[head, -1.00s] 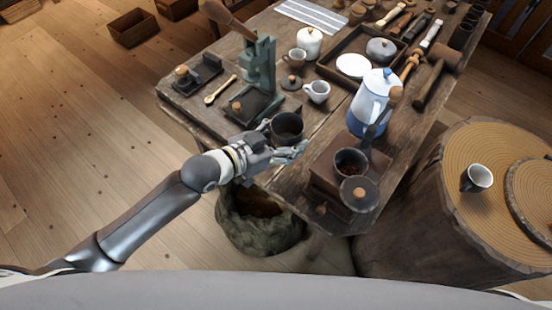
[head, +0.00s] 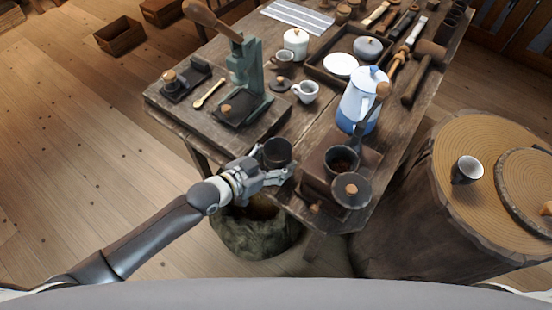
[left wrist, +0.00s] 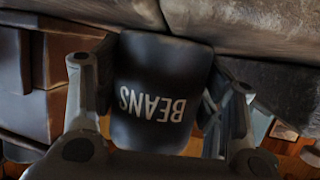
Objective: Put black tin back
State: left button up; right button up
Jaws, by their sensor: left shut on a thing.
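The black tin (head: 276,154) is an open-topped dark cylinder in the head view, at the front edge of the table. My left gripper (head: 277,167) is shut on it, with fingers on either side. In the left wrist view the tin (left wrist: 155,75) sits upside down in the picture, with white letters reading BEANS, between the fingers of my left gripper (left wrist: 160,100). I cannot tell how far the tin's base is above the table, because the gripper covers it. My right gripper does not show.
A wooden grinder (head: 318,178) with a round dark lid (head: 350,191) stands close right of the tin. A blue-white pot (head: 358,105) is behind it. A green press (head: 246,70) and white cup (head: 305,91) stand further back. A sack (head: 255,235) is below the table edge.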

pick_arm(q)
jog(key=o, duration=1.1)
jog(key=shift+f, duration=0.1)
jog(key=v, duration=1.2)
jog(key=shift+r, duration=0.2)
jog(key=w+a+f+n+y, duration=0.1)
jog(key=w+a+f+y, duration=0.1)
jog(key=a+f, duration=0.35)
jog(key=w+a+f+n+y, duration=0.2)
jog(key=a+f, duration=0.1)
jog(key=f, duration=0.6)
jog(key=s+a+f+n+g+y, duration=0.1)
jog(key=s+a+f+y, duration=0.2)
jog(key=f, duration=0.4)
jog(key=s+a+f+n+y, duration=0.15)
jog(key=a+f, duration=0.25)
jog(key=f, duration=0.4)
jog(key=s+a+f+n+g+y, duration=0.15)
jog(key=s+f+g, duration=0.25)
jog(key=s+f, duration=1)
jog(key=s+d+f+g, duration=0.1)
jog(key=s+f, duration=0.1)
jog(key=s, duration=0.6)
jog(key=s+d+f+g, duration=0.1)
jog(key=s+g, duration=0.1)
jog(key=s, duration=0.7)
jog(key=shift+s+f, duration=0.2)
jog(key=shift+f, duration=0.2)
